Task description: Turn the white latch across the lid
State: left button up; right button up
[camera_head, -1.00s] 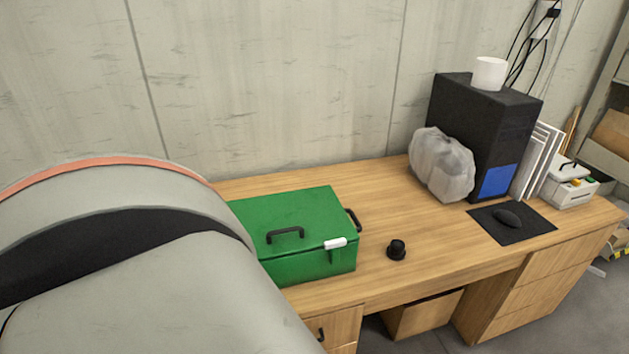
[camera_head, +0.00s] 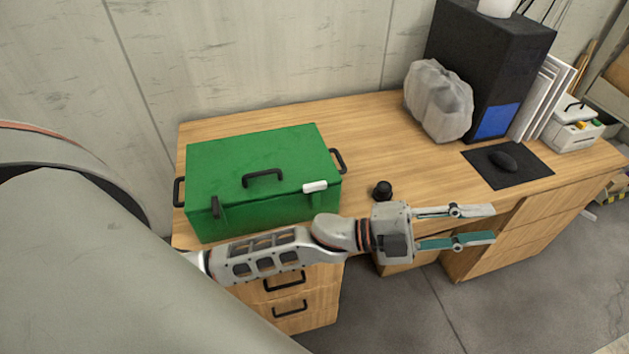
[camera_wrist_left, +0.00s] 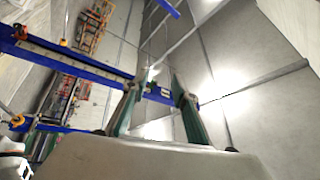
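The green box (camera_head: 250,150) stands on the left part of the wooden desk with its lid shut. A black handle (camera_head: 263,178) is on the lid. The white latch (camera_head: 315,186) sits at the lid's front edge, toward the right. A dark latch (camera_head: 216,207) is at the front left. My left gripper (camera_head: 492,223) is open and empty, in front of the desk and to the right of the box, with its fingers pointing right. In the left wrist view its two fingers (camera_wrist_left: 158,90) are apart with nothing between them. My right gripper is not in view.
A black knob-like object (camera_head: 382,190) stands right of the box. A wrapped grey bundle (camera_head: 438,100), a black computer tower (camera_head: 485,60), a mouse on a pad (camera_head: 503,160) and a white toolbox (camera_head: 572,130) are further right. The desk top (camera_head: 365,130) behind the box is clear.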

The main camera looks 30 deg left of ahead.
pick_arm(q)
jog(key=s+d+r+m+g, duration=0.25)
jog(key=s+m+g, duration=0.25)
jog(key=m+g, duration=0.35)
jog(key=m+g+y+b, duration=0.15)
jog(key=m+y, duration=0.85)
jog(key=y, duration=1)
send_over(315, 184)
jog(key=shift+n, duration=0.25)
notch_tip(315, 184, down, 7)
jog(key=shift+d+b, duration=0.1)
jog(key=shift+b, duration=0.2)
jog(key=shift+a+f, duration=0.2)
jog(key=shift+d+f, duration=0.1)
jog(key=shift+f, duration=3.5)
